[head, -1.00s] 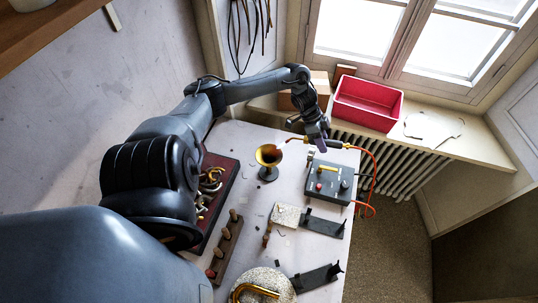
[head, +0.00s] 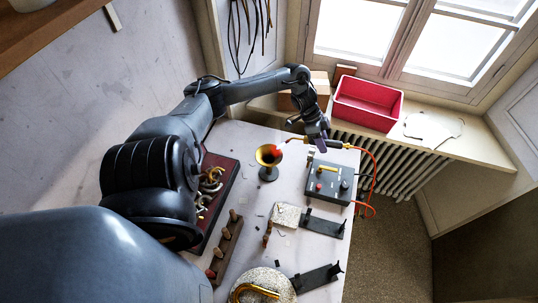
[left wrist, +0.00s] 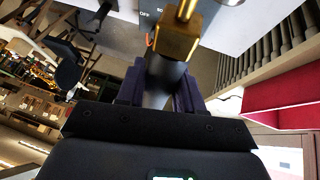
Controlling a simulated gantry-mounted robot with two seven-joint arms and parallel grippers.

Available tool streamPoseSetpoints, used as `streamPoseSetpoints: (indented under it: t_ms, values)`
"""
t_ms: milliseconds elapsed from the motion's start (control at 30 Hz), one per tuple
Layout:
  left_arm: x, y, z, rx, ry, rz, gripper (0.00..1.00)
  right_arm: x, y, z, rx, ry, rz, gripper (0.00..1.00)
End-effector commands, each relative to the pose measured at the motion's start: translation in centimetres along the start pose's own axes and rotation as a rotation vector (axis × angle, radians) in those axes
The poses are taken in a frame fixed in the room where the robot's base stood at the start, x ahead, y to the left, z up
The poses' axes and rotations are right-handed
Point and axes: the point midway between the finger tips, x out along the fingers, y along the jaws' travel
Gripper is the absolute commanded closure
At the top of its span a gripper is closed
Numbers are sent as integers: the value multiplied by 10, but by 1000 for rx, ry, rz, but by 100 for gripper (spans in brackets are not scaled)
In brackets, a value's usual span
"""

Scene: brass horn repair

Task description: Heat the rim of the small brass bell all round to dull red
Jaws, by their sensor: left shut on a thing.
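The small brass bell (head: 268,172) stands mouth up on the bench, with a red-orange patch on the right side of its rim. The rest of the rim looks brass-yellow. My left gripper (head: 321,146) is shut on the brass torch (head: 345,145), to the right of the bell. The torch's thin nozzle points left, its tip close to the bell's right rim. In the left wrist view the torch's brass body (left wrist: 178,36) sits beyond the dark purple fingers (left wrist: 160,92); the bell does not show there. My right gripper is out of view.
A grey control box (head: 328,182) stands right of the bell, with an orange hose (head: 374,170) looping beside it. A dark red tray (head: 222,188) of brass parts lies to the left. A pale block (head: 286,215) and dark metal stands (head: 322,224) lie nearer. A red bin (head: 368,104) is on the sill.

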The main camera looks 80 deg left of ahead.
Motion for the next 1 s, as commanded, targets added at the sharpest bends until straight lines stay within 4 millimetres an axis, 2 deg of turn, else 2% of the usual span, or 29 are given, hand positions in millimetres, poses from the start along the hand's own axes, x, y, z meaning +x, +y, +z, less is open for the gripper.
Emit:
streamPoseSetpoints:
  t_ms: [467, 1000]
  values:
    - [-4, 0, 2, -1, 1, 0, 94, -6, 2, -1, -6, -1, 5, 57]
    - [-21, 1, 29, -1, 0, 0, 94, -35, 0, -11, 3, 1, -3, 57]
